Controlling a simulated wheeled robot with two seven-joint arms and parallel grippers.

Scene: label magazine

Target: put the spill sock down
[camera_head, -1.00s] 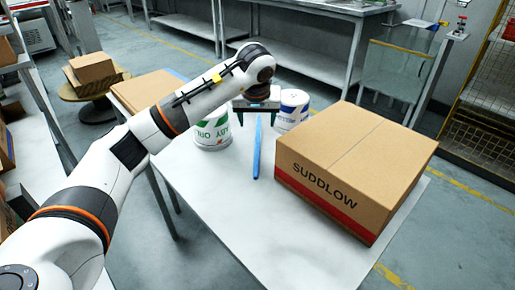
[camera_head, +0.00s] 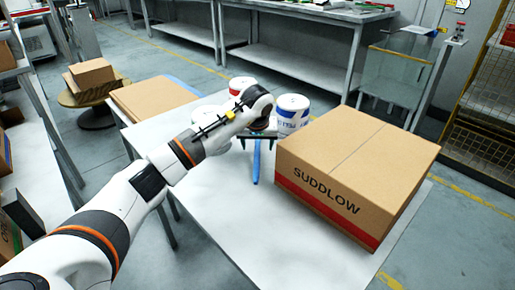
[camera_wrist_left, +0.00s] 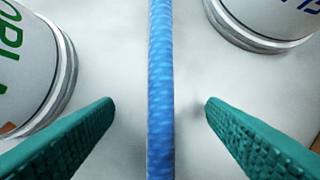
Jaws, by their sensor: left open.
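The spill sock (camera_head: 256,166) is a long, thin blue tube lying on the white table (camera_head: 215,198), left of the big carton. Its far part is hidden by my left gripper (camera_head: 258,139). In the left wrist view the sock (camera_wrist_left: 161,95) runs straight up the middle. The green fingers of my left gripper (camera_wrist_left: 160,104) are open on either side of it, with a gap on both sides. My right gripper is not in view.
A SUDDLOW carton (camera_head: 352,165) fills the table's right. A blue-marked can (camera_head: 291,113) stands beyond the gripper to the right, a red-marked can (camera_head: 237,84) behind. In the left wrist view, a green-lettered can (camera_wrist_left: 25,60) is close on the left.

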